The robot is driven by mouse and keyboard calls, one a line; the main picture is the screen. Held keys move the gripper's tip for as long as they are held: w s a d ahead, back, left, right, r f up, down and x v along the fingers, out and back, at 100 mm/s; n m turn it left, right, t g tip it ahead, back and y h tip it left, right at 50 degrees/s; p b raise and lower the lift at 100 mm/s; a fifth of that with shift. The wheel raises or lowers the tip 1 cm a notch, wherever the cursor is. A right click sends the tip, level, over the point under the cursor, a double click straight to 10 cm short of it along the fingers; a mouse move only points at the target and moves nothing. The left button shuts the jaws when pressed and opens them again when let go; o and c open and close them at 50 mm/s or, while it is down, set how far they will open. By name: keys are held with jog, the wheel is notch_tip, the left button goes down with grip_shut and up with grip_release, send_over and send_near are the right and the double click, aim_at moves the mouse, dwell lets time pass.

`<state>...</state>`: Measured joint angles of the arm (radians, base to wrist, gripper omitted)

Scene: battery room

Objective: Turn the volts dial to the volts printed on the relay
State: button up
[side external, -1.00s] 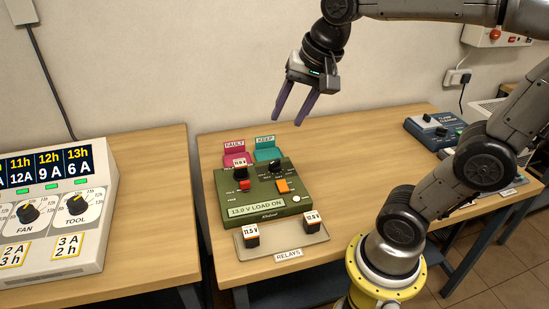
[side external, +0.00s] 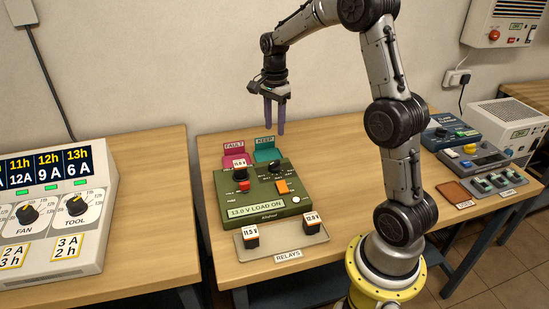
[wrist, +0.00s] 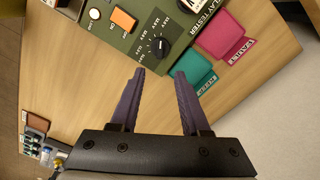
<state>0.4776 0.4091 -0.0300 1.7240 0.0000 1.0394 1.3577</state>
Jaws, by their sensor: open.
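The volts dial (side external: 274,167) is a black knob on the green relay tester (side external: 270,211); it also shows in the wrist view (wrist: 159,47) with printed volts around it. Its pointer setting is too small to read surely. The tester display shows "13.0 V LOAD ON". A black relay (side external: 239,173) stands on the tester at upper left; its small label seems to read 11.0 V. My gripper (side external: 274,133) is open and empty, pointing down above and behind the tester. In the wrist view its fingertips (wrist: 160,73) are apart, just short of the dial.
A pink FAULT pad (side external: 234,150) and a teal KEEP pad (side external: 266,149) lie behind the tester. A tray (side external: 281,246) in front holds relays marked 11.5 V and 12.0 V. An orange switch (side external: 282,187) is near the dial. Other devices stand at right.

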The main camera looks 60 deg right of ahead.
aim_at(275, 162)
notch_tip(275, 162, down, 12)
jog(key=shift+f, duration=0.1)
dwell(0.5)
grip_shut()
